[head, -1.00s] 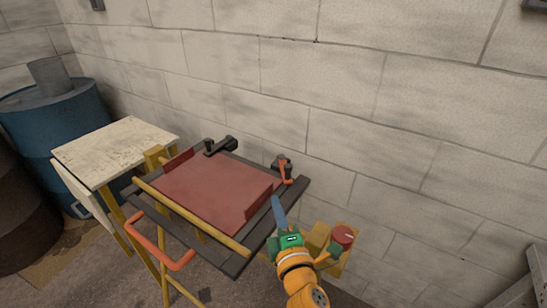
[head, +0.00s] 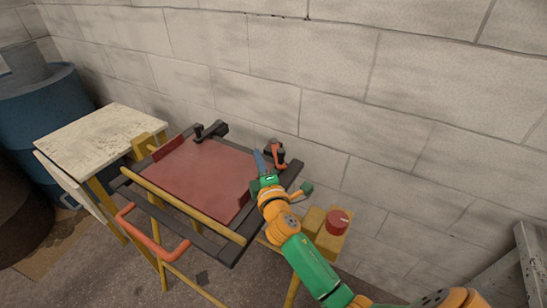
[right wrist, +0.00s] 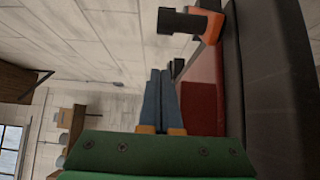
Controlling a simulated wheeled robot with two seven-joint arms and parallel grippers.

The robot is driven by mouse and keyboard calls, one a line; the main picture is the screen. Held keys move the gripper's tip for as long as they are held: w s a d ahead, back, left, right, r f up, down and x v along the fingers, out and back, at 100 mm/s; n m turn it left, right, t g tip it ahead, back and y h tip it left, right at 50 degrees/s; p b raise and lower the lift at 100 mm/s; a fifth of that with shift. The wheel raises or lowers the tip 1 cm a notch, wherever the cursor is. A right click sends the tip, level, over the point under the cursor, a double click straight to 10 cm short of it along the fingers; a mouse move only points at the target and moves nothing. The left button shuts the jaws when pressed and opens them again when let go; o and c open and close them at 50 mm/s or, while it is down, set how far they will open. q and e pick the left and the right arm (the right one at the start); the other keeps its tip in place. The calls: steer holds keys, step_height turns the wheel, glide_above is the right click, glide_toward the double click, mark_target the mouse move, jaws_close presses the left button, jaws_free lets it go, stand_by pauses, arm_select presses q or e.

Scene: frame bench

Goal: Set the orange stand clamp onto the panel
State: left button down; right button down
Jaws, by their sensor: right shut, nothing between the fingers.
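The red panel (head: 195,178) lies on the dark frame of the bench. The orange stand clamp (head: 277,151) is at the frame's back right corner, beside the panel; it also shows in the right wrist view (right wrist: 207,24) at the top, with a dark end sticking out to the left. My right gripper (head: 259,161) has its blue fingers together, with nothing between them, just in front and left of the clamp. In the right wrist view the shut fingers (right wrist: 160,75) point towards the area below the clamp and look apart from it. My left gripper is not in view.
A dark clamp (head: 210,130) sits at the frame's back left. A red round knob (head: 338,222) on a yellow box is at the right. A pale side table (head: 95,136) and blue barrel (head: 50,115) stand left. The block wall is close behind.

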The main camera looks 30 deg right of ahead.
steer(key=d, duration=0.1)
steer(key=s+d+p, duration=0.1)
steer(key=d, duration=0.1)
steer(key=shift+p, duration=0.3)
steer(key=shift+s+d, duration=0.3)
steer(key=shift+s, duration=0.05)
steer(key=shift+w, duration=0.1)
steer(key=d, duration=0.1)
steer(key=s+d, duration=0.1)
steer(key=d, duration=0.2)
steer(key=shift+s+d+p, duration=0.15)
steer(key=shift+s+p, duration=0.15)
steer(key=shift+p, duration=0.1)
steer(key=shift+s, duration=0.1)
steer(key=v, duration=0.6)
steer(key=shift+s+b, duration=0.3)
steer(key=shift+s, duration=0.1)
